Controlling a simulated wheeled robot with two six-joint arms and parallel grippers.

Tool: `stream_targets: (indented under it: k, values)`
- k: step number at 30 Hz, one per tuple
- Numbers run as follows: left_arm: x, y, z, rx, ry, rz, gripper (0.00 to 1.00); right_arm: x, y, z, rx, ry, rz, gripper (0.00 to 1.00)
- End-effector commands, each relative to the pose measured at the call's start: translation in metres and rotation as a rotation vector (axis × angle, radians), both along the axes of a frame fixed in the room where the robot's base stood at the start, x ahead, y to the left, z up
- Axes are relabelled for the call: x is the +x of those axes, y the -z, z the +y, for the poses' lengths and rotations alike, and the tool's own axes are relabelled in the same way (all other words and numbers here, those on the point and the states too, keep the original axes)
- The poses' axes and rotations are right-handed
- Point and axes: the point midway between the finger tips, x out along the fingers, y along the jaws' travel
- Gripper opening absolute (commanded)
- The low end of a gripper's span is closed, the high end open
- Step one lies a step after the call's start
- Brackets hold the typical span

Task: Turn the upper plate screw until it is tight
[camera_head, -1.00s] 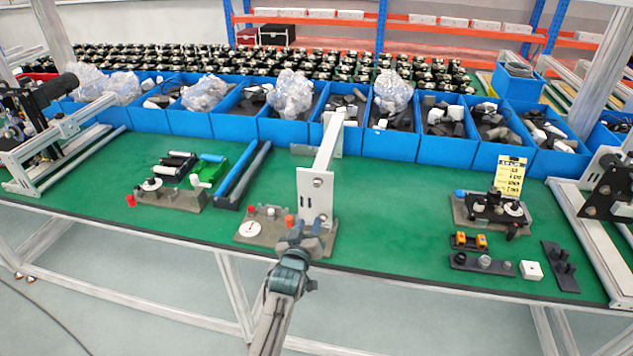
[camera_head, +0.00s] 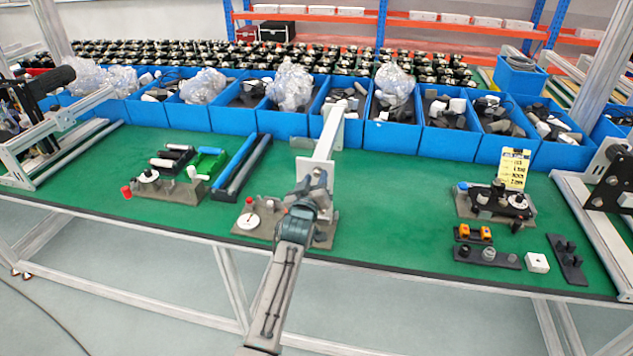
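An upright light grey plate (camera_head: 314,172) stands on a low fixture (camera_head: 257,216) at the front middle of the green table. A long pale bar runs back from the plate's top. My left gripper (camera_head: 309,189) is at the front face of the plate and covers much of its middle and lower part. The upper plate screw cannot be made out; the gripper is over that area. Whether its fingers touch a screw or are open or shut is too small to tell. My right gripper is not in view.
A similar fixture (camera_head: 160,189) stands to the left, beside blue and grey bars (camera_head: 236,165). Another fixture (camera_head: 494,205) with a yellow label card (camera_head: 513,168) and small parts are at the right. Blue bins (camera_head: 398,138) line the back.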

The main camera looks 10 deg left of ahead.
Motion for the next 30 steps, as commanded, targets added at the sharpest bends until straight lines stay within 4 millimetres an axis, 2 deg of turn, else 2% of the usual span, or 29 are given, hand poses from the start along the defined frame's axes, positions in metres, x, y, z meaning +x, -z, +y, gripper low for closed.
stream_targets:
  k: [5,21,27,30]
  values:
    - [0.0056,0.0002,0.0003,0.001,-0.001,0.001,0.35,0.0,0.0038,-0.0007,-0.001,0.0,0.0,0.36]
    - [0.0054,-0.0005,0.0001,0.001,0.0,0.0,0.35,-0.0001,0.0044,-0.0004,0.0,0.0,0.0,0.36]
    - [0.0054,-0.0005,0.0001,0.001,0.0,0.0,0.0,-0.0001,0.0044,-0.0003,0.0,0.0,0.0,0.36]
    - [0.0054,-0.0011,0.0001,0.008,0.0,0.0,0.0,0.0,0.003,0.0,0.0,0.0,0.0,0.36]
